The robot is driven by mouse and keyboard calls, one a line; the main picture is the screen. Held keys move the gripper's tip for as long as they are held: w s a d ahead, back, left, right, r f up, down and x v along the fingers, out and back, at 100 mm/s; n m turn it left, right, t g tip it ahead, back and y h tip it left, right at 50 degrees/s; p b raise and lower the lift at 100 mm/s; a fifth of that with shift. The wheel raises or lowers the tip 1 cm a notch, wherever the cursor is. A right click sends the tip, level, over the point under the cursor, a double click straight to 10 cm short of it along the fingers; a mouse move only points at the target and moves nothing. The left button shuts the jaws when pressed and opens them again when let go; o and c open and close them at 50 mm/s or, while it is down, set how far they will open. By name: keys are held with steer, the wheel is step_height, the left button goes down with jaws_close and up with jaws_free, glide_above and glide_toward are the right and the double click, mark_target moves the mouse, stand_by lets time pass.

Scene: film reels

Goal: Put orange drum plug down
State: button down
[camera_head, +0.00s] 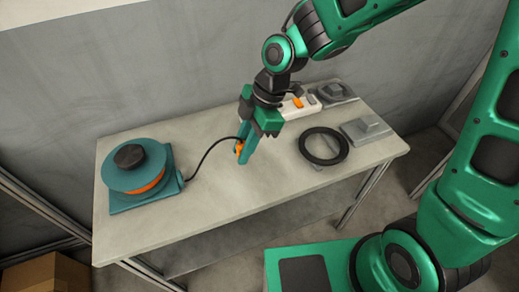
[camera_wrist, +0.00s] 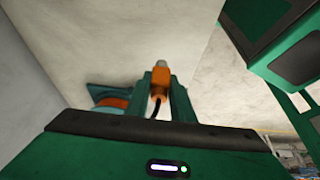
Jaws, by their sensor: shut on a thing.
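My gripper (camera_head: 245,150) is shut on the orange drum plug (camera_head: 239,147) above the middle of the grey table (camera_head: 220,185). In the wrist view the orange plug (camera_wrist: 161,82) sits between the two teal fingers, its grey tip pointing away from my wrist. A black cable (camera_head: 208,152) runs from the plug to the teal cable drum (camera_head: 133,165) at the table's left. The drum has a black hub and an orange band. Part of the plug is hidden by a finger in the head view. I cannot tell its exact height above the table.
A white power strip (camera_head: 290,111) with an orange plug-like part (camera_head: 298,103) lies behind my gripper. The table's front middle is clear. A cardboard box (camera_head: 45,272) stands at lower left.

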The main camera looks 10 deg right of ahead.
steer(key=w+d+f, duration=0.1)
steer(key=w, duration=0.1)
steer(key=w+d+f, duration=0.3)
steer(key=w+d, duration=0.1)
steer(key=shift+f, duration=2.35)
steer(key=shift+f, duration=0.1)
steer(key=c, duration=1.5)
jaws_free()
steer(key=shift+c, duration=0.2)
steer(key=v, duration=1.2)
steer(key=shift+a, duration=0.1)
